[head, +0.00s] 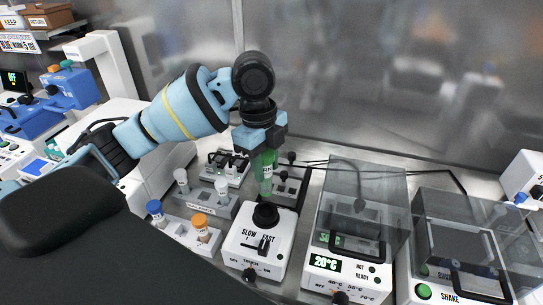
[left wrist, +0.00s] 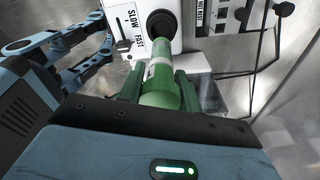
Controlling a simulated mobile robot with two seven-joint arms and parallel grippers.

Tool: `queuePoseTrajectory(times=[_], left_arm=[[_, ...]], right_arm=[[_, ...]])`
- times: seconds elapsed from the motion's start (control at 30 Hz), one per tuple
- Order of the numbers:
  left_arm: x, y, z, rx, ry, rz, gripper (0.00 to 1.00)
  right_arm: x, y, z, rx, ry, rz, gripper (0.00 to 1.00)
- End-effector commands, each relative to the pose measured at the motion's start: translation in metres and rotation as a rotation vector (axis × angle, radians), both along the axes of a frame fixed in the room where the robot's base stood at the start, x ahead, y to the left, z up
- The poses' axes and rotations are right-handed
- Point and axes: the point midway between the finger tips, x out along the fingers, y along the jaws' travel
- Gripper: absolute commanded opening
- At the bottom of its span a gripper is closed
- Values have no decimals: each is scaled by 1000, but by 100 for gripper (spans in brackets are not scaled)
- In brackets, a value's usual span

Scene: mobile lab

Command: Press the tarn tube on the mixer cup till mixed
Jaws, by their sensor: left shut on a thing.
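My left gripper (head: 264,152) is shut on a green tube (head: 265,176) with a pale label that is too small to read for certain. The tube is held upright over the mixer's black cup (head: 265,214), its lower end at or just above the cup; I cannot tell whether they touch. The mixer (head: 257,243) is a white box with a SLOW/FAST slider. In the left wrist view the green tube (left wrist: 160,88) sits between the green fingers and points at the black cup (left wrist: 162,26). My right gripper is not in view.
A rack (head: 188,232) with blue- and orange-capped tubes stands left of the mixer. A metal wall (head: 350,80) is behind.

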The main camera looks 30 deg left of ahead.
Motion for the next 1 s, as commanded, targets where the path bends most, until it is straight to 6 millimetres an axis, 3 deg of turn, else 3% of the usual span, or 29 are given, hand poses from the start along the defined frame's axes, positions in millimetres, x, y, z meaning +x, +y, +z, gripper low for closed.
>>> queuePoseTrajectory(times=[0.1, 0.37, 1.0], left_arm=[[0, 0, 0, 0, 0, 1, 11], [0, 0, -4, -4, 1, 14, 11], [0, 1, -53, -3, 2, 14, 11]], right_arm=[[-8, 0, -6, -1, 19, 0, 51], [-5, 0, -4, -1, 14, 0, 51], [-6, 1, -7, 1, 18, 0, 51]])
